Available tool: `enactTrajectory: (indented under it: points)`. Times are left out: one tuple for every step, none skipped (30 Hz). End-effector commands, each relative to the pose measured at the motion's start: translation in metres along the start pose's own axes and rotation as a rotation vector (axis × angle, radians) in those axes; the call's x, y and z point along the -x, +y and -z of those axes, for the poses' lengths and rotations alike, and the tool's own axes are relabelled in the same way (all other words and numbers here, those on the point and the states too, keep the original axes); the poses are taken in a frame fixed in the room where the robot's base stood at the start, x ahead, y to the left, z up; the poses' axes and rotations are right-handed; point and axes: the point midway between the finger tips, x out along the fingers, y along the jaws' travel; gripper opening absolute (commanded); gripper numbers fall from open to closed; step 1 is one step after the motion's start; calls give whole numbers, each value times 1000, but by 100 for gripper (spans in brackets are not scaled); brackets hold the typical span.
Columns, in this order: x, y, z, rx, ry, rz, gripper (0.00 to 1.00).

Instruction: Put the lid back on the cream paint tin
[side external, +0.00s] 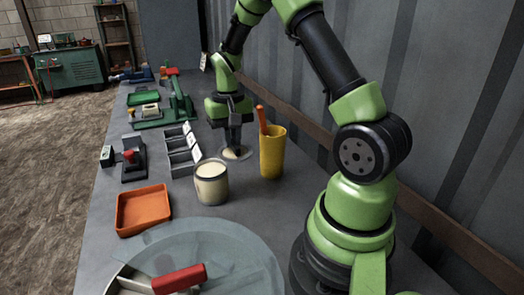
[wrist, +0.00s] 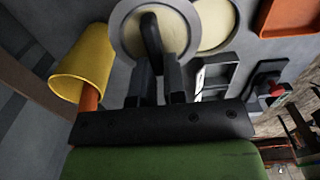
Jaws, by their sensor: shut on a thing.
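The cream paint tin (side external: 211,186) stands open on the bench, its cream top facing up. In the wrist view, the tin's cream opening (wrist: 211,27) shows just right of the lid and is partly covered by it. The lid (side external: 238,154) is a pale disc with a grey rim and lies behind and right of the tin in the side view. My gripper (side external: 235,143) points down over the lid. In the wrist view, the jaws (wrist: 159,80) are shut on the lid's dark handle (wrist: 151,36). I cannot tell whether the lid touches the bench.
A yellow cup (side external: 271,156) with an orange-handled tool (side external: 262,120) stands close right of the lid. Grey open bins (side external: 181,153) are to the left. An orange tray (side external: 143,210) lies front left. A clear round cover (side external: 225,238) fills the near foreground. The wall runs along the right.

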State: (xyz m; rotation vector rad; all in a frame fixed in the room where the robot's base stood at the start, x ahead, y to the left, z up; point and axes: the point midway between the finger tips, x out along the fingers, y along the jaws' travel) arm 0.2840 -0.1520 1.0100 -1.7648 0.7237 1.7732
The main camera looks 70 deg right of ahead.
Motion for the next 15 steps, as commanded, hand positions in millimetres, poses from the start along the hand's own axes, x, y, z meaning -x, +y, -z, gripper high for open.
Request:
enactTrajectory:
  points:
    - [5,-12,8,5,6,1,0]
    - [8,-19,11,4,5,2,0]
    - [12,-27,15,1,5,2,0]
    - [15,-32,17,0,4,2,0]
    - [17,-37,19,-2,4,3,0]
    - [20,-43,21,-3,3,3,0]
    - [22,-46,22,-4,4,3,0]
    - [24,-49,24,-6,3,4,0]
    - [25,-52,24,-8,3,4,0]
    - [26,-54,25,-9,2,5,0]
    - [26,-55,25,-10,1,5,0]
    - [26,-56,25,-11,0,4,0]
    - [25,-57,25,-12,0,4,0]
    - [24,-57,25,-12,-1,4,0]
    - [22,-57,25,-12,-1,4,0]
